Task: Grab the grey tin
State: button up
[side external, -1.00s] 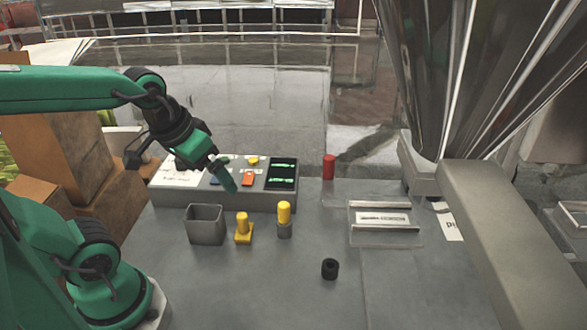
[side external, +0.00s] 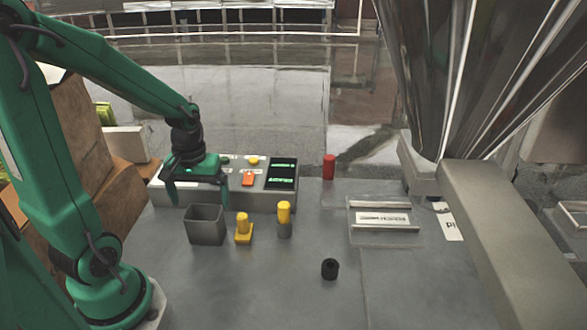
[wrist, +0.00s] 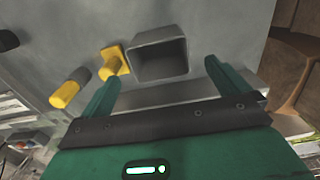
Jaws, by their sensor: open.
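The grey tin (side external: 206,232) is a square, open-topped box standing upright at the near left of the grey worktop. It looks empty in the wrist view (wrist: 160,47). My green gripper (side external: 199,203) points down with its fingers spread, and they appear above and behind the tin in the side view. In the wrist view the tin's opening lies between and just beyond the tips of my gripper (wrist: 161,72). No contact with the tin shows, and nothing is between the fingers.
A yellow block with a knob (side external: 243,230) stands close right of the tin. A yellow-capped grey cylinder (side external: 284,220) is further right. A control panel (side external: 262,200) runs behind them. A black ring (side external: 330,269) and a red cylinder (side external: 329,167) stand apart.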

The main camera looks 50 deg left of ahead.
aim_at(203, 212)
jog(key=shift+f, duration=0.1)
jog(key=shift+f, duration=1.2)
jog(key=shift+f, duration=0.1)
jog(key=shift+f, duration=2.5)
jog(key=shift+c, duration=0.2)
jog(key=c, duration=1)
